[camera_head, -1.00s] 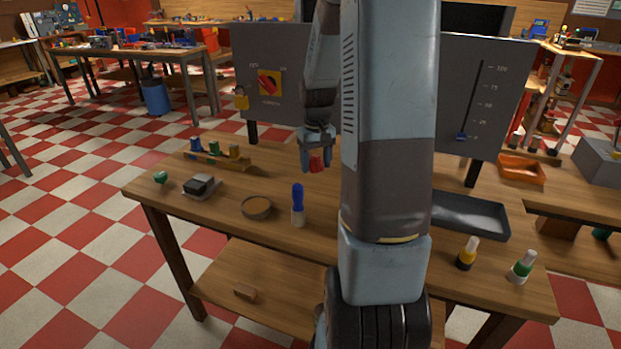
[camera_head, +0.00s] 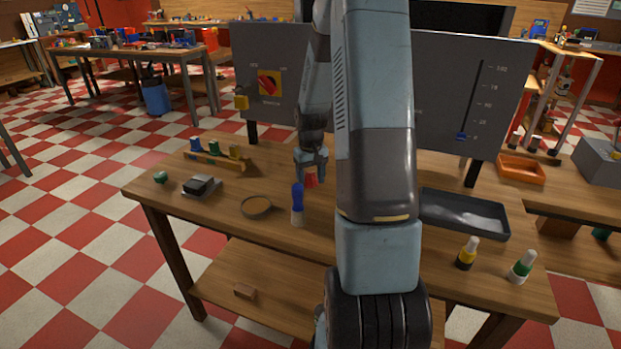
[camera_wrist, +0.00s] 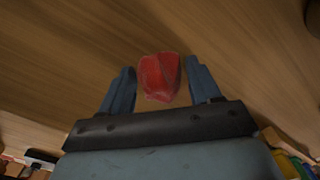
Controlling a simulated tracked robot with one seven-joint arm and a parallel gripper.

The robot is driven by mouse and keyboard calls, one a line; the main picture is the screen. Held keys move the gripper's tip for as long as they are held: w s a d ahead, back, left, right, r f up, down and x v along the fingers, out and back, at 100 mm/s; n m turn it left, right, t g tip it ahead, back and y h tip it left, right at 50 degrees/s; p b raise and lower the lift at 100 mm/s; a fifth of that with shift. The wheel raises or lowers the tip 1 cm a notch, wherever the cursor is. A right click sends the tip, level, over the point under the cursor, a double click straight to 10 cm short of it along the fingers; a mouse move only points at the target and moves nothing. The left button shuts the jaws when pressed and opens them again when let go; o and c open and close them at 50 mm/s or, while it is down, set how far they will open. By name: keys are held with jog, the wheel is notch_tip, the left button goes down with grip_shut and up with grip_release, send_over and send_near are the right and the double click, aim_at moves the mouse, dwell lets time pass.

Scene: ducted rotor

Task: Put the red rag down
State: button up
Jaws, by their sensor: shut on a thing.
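The red rag (camera_head: 311,181) is a small crumpled red lump at my gripper (camera_head: 311,168), just above or on the wooden bench top; I cannot tell whether it touches the wood. In the wrist view the rag (camera_wrist: 160,77) sits between the two blue-grey fingers of my gripper (camera_wrist: 163,85), over bare wood grain. My gripper is shut on the rag. In the head view the blue-handled bottle or brush in front partly covers the view of the rag's lower left side.
The blue-topped item (camera_head: 298,207) stands close in front of my gripper. A round dish (camera_head: 257,207) lies to its left. A black tray (camera_head: 463,226) and bottles (camera_head: 467,253) stand at the right. A grey panel (camera_head: 470,100) rises behind. My arm hides the bench middle.

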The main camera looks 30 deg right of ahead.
aim_at(311, 173)
jog(key=shift+s+f, duration=0.15)
jog(key=shift+f, duration=0.15)
jog(key=shift+s+f, duration=0.3)
jog(key=o, duration=1.3)
jog(key=shift+a, duration=0.1)
jog(key=shift+w+r, duration=0.15)
jog(key=shift+r, duration=0.2)
notch_tip(311, 173, up, 12)
jog(key=r, duration=0.1)
jog(key=s+a+r+t, duration=0.3)
jog(key=s+a+r, duration=0.7)
jog(key=a+r, duration=0.25)
jog(key=s+a+r+t, duration=0.1)
jog(key=s+a, duration=0.1)
jog(key=s, duration=0.3)
jog(key=s+a+r+n, duration=0.1)
jog(key=s+a+r, duration=0.1)
jog(key=s, duration=0.3)
jog(key=s+a+r+t, duration=0.1)
jog(key=s+a, duration=0.1)
jog(key=s, duration=0.3)
jog(key=shift+r+t, duration=0.2)
jog(key=shift+t, duration=0.1)
